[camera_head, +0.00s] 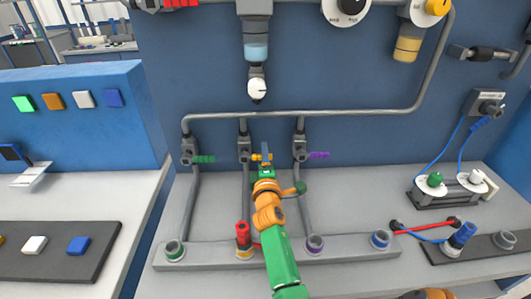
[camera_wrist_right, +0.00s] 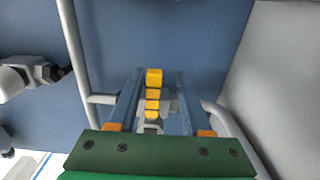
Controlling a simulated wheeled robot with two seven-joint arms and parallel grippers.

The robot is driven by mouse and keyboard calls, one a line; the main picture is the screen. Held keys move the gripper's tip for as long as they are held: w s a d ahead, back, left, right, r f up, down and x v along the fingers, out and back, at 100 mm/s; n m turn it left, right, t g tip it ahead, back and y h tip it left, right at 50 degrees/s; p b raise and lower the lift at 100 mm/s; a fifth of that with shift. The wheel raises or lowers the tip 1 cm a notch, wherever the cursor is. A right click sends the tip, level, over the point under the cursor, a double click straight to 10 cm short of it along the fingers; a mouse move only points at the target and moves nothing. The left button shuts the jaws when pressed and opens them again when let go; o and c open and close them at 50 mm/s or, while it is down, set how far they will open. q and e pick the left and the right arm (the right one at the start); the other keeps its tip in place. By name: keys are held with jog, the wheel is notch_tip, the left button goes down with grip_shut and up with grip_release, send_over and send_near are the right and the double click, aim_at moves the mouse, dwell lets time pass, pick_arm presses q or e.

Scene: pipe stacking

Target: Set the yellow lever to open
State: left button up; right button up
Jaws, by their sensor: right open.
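The yellow lever (camera_head: 256,156) is on the middle valve (camera_head: 244,155) of three on the pipework. It sticks out to the right, roughly level, like its neighbours, and is partly hidden by my gripper. My right gripper (camera_head: 265,158) is at it, at the end of my green and orange arm. In the right wrist view the ribbed yellow lever (camera_wrist_right: 153,93) lies between the two spread fingers of the right gripper (camera_wrist_right: 158,74), with gaps on both sides. The gripper is open. My left gripper does not show.
A green lever (camera_head: 204,159) is close on the left and a purple lever (camera_head: 319,155) on the right. A grey pipe (camera_head: 340,112) runs above. Below, a base strip (camera_head: 355,246) holds coloured sockets and a red plug (camera_head: 242,236).

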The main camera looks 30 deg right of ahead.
jog(key=shift+s+a+r, duration=0.3)
jog(key=shift+a+r, duration=0.05)
jog(key=shift+c, duration=1.1)
jog(key=shift+s+a+r, duration=0.2)
jog(key=shift+s, duration=0.05)
jog(key=c, duration=0.3)
grip_shut()
jog(key=shift+r+t, duration=0.2)
jog(key=shift+t, duration=0.1)
